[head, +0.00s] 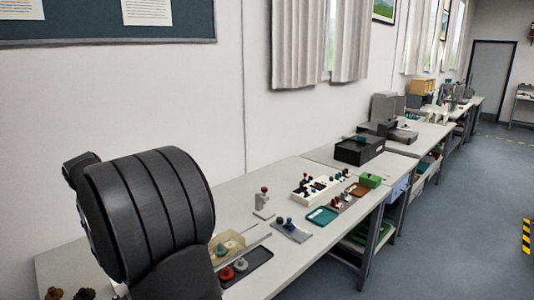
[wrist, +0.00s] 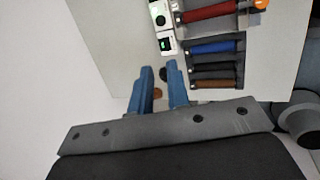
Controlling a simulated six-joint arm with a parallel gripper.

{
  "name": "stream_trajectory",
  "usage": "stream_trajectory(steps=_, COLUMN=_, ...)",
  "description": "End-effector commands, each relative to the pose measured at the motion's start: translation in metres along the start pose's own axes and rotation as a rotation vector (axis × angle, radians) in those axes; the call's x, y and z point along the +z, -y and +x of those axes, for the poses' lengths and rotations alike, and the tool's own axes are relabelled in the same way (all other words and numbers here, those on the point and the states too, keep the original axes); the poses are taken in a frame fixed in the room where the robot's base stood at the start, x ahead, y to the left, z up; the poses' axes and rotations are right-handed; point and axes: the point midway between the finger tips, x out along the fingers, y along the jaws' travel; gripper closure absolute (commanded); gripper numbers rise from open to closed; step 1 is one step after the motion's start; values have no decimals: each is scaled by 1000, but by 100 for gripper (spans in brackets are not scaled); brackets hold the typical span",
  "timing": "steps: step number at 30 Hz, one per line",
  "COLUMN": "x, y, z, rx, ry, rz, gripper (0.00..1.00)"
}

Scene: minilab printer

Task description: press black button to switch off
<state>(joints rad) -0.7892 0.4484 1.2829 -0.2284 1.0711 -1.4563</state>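My gripper (wrist: 161,68) shows in the wrist view with two blue fingers spread apart and nothing held between them. A small dark round piece (wrist: 163,74), which looks like a black button, shows in the gap between the fingertips. A small brown-orange round piece (wrist: 157,93) lies just below it in the picture, between the fingers. I cannot tell how far the fingertips are above these pieces. In the head view my dark arm covers the left side, and the gripper is hidden.
Two white boxes with green-marked faces, one upper (wrist: 159,14) and one lower (wrist: 166,44), stand beyond the fingertips. Red (wrist: 208,12), blue (wrist: 212,47) and brown (wrist: 217,84) cylinders lie in a dark rack to the right. The long bench (head: 285,180) carries trays and a black box (head: 359,149).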

Motion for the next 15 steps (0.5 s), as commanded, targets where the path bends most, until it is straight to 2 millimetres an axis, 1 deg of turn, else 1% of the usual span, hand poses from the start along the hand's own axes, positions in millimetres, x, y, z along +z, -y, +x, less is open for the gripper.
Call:
stream_trajectory(steps=1, x=0, y=0, z=0, rx=0, ry=0, rz=0, gripper=94)
stream_trajectory(steps=2, x=0, y=0, z=0, rx=0, ry=0, rz=0, gripper=100)
stream_trajectory(steps=15, x=0, y=0, z=0, rx=0, ry=0, rz=0, gripper=100)
